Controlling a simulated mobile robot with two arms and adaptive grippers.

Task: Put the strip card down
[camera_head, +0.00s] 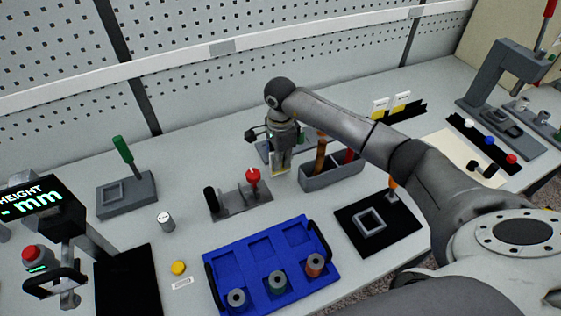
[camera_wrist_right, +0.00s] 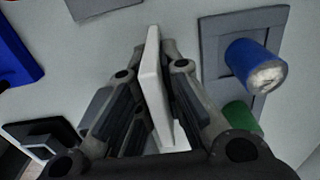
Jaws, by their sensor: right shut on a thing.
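My right gripper (camera_head: 280,160) is shut on the strip card (camera_head: 279,169), a thin pale card with a yellowish lower end. It hangs below the fingers near the back middle of the bench. In the right wrist view the card (camera_wrist_right: 153,85) stands edge-on between the two fingers (camera_wrist_right: 160,75). I cannot tell whether its lower end touches the bench. A grey fixture plate (camera_wrist_right: 213,35) lies beside it, with a blue cylinder (camera_wrist_right: 255,68) on it; the gripper partly hides this in the head view. My left gripper is not in view.
A grey bin (camera_head: 330,177) with tools stands right of the gripper. A grey stand (camera_head: 240,202) with black and red posts is in front. A blue tray (camera_head: 250,248) with several spools is nearer. A black rack (camera_head: 408,113) holds two similar cards.

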